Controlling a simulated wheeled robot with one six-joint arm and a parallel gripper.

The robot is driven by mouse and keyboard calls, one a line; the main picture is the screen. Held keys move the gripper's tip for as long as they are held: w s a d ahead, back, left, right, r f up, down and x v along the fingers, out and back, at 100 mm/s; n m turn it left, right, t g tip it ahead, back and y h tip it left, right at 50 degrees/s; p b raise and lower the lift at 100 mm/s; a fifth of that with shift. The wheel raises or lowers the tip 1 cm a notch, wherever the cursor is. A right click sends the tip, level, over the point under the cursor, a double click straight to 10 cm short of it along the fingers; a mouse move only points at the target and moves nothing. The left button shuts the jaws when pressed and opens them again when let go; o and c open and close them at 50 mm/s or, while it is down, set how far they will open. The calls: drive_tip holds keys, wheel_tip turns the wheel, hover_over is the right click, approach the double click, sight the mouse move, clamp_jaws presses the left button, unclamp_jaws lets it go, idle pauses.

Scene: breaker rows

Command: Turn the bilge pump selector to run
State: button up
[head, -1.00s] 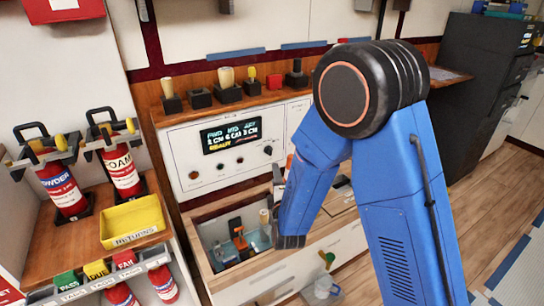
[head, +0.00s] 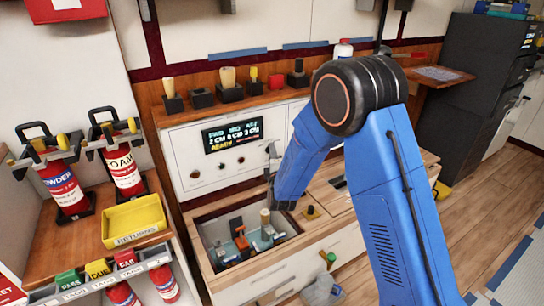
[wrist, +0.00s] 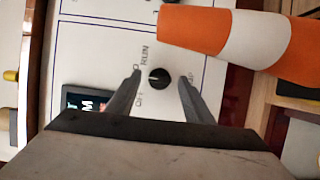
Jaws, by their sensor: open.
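The selector is a small black round knob (wrist: 159,78) on the white panel. In the wrist view, RUN is printed beside it, with other labels partly covered by the fingers. A pale pointer mark shows on the knob, but which label it points at is hard to tell. My gripper (wrist: 160,76) is open, with one finger on each side of the knob and gaps between. In the head view, my gripper (head: 271,162) is in front of the panel's right part and hides the knob.
An orange and white striped cone (wrist: 240,36) is close to the fingers in the wrist view. An open drawer (head: 209,271) with tools lies below the panel. The panel has a lit display (head: 232,135). Upright handles stand on the wooden shelf (head: 214,106) above.

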drive_tip(key=shift+w, duration=0.1)
drive_tip(key=c, duration=1)
drive_tip(key=m+g, duration=0.1)
drive_tip(key=m, duration=0.1)
drive_tip(key=m+g, duration=0.1)
drive_tip(key=m, duration=0.1)
drive_tip(key=m+g, duration=0.1)
drive_tip(key=m, duration=0.2)
drive_tip(key=shift+r+y, duration=0.3)
drive_tip(key=shift+r, duration=0.05)
drive_tip(key=shift+g, duration=0.3)
